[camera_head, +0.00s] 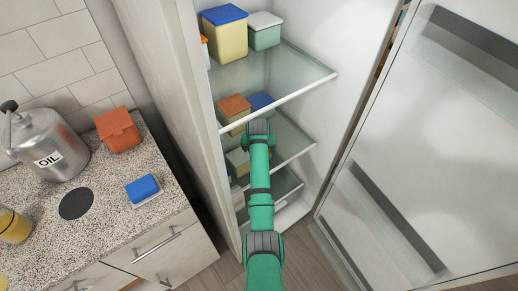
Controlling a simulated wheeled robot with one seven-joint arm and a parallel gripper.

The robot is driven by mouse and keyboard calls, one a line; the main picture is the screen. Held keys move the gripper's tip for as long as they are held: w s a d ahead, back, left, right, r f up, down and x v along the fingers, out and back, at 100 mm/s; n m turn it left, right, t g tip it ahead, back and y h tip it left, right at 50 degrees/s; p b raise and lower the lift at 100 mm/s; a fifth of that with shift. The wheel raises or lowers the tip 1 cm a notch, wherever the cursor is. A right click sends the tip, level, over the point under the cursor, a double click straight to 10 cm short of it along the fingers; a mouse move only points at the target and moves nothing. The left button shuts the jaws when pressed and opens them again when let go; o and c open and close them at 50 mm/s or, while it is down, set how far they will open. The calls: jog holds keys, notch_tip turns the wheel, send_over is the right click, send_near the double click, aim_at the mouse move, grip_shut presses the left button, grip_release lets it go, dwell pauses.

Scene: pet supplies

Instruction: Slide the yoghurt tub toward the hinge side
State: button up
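The open fridge (222,180) holds several lidded tubs, and I cannot tell which is the yoghurt tub. On the top shelf (285,85) a tall yellow tub with a blue lid (228,42) stands left of a pale green tub with a white lid (264,36). On the middle shelf a yellow tub with an orange lid (234,108) stands beside a blue-lidded one (261,101). A pale tub (237,162) on the shelf below is partly covered by my green arm. My arm reaches into the fridge near the middle shelf; its wrist hides my gripper's fingers.
The fridge door (420,150) stands open on the right, its hinge side. Shelf front edges cross near my arm. On the left, the counter (105,205) holds an oil can (45,140), an orange container (118,130) and a blue sponge-like block (143,188).

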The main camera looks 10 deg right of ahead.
jog(key=c, duration=1.4)
jog(key=shift+o, duration=0.2)
jog(key=shift+w+d, duration=0.1)
